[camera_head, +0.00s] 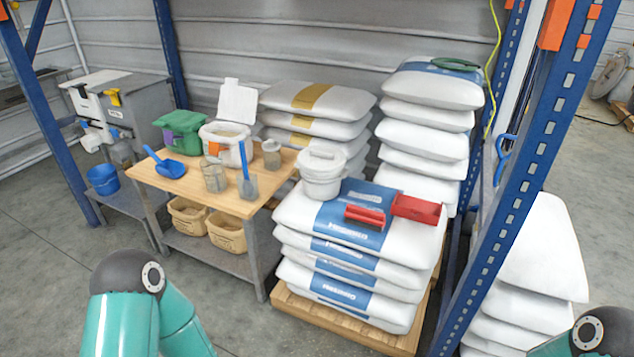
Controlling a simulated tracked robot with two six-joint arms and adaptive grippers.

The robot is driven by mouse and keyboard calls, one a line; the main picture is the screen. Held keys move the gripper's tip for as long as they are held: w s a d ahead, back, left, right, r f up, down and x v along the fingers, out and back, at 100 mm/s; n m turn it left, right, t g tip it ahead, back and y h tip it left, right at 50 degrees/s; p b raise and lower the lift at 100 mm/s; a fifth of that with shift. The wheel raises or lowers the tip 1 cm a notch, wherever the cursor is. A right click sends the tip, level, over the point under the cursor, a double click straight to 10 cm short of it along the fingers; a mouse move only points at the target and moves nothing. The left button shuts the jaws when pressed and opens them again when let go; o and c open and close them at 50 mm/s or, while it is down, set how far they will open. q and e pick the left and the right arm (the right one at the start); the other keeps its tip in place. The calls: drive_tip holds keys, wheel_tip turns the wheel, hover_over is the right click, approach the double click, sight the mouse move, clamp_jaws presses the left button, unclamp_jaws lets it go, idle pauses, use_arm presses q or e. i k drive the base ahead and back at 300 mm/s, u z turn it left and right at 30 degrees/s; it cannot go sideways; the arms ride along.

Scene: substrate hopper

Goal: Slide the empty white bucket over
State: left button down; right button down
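A white bucket (322,182) stands upright on top of the front stack of sacks, at its back left corner. A white lid or cover seems to sit on its top, so I cannot see inside it. A second white tub (222,148) stands on the wooden table with its lid raised at the back, and light brown material shows in it. Both my grippers are out of view. Only teal and dark links of my arms show at the bottom left and bottom right, apart from the bucket.
The table (190,190) holds a green-lidded box (180,130), blue scoop (170,168) and clear jugs. Taller sack stacks stand behind. A blue rack post (515,180) rises at right.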

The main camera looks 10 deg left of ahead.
sight(320, 186)
drive_tip(key=z, duration=0.05)
drive_tip(key=i, duration=1)
drive_tip(key=u, duration=0.05)
